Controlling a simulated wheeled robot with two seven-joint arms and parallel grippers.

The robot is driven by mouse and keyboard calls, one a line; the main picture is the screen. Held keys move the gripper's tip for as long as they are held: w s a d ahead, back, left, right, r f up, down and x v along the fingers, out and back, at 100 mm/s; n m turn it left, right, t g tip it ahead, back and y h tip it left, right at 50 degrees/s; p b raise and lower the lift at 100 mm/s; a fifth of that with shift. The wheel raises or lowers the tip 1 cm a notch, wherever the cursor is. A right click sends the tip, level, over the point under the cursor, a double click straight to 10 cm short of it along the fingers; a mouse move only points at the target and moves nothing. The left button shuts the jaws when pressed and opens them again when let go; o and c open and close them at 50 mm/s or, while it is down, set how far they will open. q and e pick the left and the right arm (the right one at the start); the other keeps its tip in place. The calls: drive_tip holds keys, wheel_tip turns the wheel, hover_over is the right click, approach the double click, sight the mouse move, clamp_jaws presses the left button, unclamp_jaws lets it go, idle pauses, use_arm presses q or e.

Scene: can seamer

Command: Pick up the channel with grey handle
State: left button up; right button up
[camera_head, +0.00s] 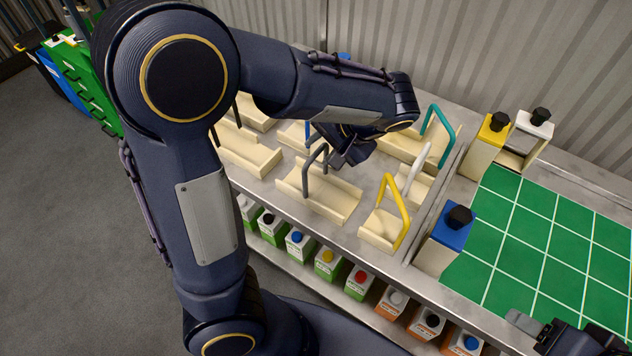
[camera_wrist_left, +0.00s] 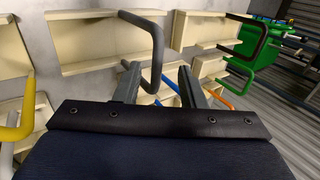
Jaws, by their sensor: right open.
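The cream channel with the grey handle (camera_head: 338,201) lies on the metal shelf top, in the middle of the head view. Its grey handle (camera_head: 305,170) stands up as a bent bar. My left gripper (camera_head: 352,155) is just above and to the right of that handle. In the left wrist view the grey handle (camera_wrist_left: 157,50) reaches between the fingers of my left gripper (camera_wrist_left: 157,82), with gaps on both sides. Those fingers are apart, and the channel (camera_wrist_left: 90,62) lies beyond them. My right gripper (camera_head: 530,328) is open and empty at the lower right, partly cut off.
Channels with yellow (camera_head: 403,222), white (camera_head: 417,165) and teal (camera_head: 433,125) handles stand close on the right. Several cartons (camera_head: 327,262) fill the lower shelf. A green gridded surface (camera_head: 540,240) with blue (camera_head: 452,236), yellow and white containers lies further right.

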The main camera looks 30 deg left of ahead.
sight(316, 154)
use_arm(q)
drive_tip(key=x, duration=0.6)
drive_tip(key=shift+d+f+p, duration=0.15)
drive_tip(key=shift+p, duration=0.15)
clamp_jaws()
